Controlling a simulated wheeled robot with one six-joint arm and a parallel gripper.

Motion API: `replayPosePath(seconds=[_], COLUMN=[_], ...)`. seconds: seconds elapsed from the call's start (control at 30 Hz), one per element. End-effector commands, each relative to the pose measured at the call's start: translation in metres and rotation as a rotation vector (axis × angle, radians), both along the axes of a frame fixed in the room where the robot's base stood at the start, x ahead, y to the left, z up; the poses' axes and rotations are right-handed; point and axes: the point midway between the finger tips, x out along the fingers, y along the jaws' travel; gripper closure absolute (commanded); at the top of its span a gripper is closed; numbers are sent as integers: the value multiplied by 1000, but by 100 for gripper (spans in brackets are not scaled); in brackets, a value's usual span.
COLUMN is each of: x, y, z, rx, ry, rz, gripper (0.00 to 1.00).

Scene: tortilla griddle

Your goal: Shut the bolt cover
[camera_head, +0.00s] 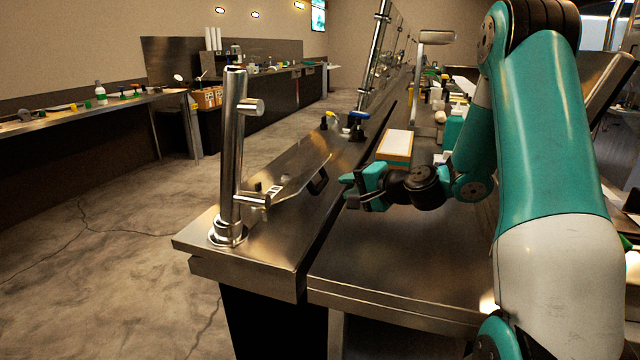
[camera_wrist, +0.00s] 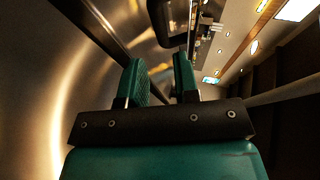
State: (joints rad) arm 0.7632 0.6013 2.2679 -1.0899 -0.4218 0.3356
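My gripper (camera_head: 350,189) is at the middle of the head view, reaching left over the steel counter. Its two green fingers also show in the wrist view (camera_wrist: 158,66), apart with an empty gap between them. A small black handle-like piece (camera_head: 318,182) stands on the raised steel ledge just left of my gripper, apart from it. A dark rounded piece (camera_wrist: 168,20) shows just beyond the fingertips in the wrist view. I cannot tell which part is the bolt cover; the steel post (camera_head: 232,150) has a round collar (camera_head: 228,231) at its foot.
The steel counter (camera_head: 400,245) below my gripper is mostly clear. A wooden-sided box (camera_head: 395,147) with a pale top stands behind my gripper. Bottles and other items crowd the counter farther back. A clear panel is fixed by the post's lower clamp (camera_head: 252,200).

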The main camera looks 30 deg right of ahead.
Motion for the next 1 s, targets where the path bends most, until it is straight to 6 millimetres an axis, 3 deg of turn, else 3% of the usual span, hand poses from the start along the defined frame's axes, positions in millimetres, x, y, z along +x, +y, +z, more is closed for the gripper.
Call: replayPosePath(seconds=[0.2,0.4,0.87,1.0], x=[47,75,87,87], y=[14,22,24,24], z=[-13,-23,-28,-28], rx=[-1,-2,0,0], ry=[2,0,0,0], rz=[7,6,3,3], gripper=[71,71,71,100])
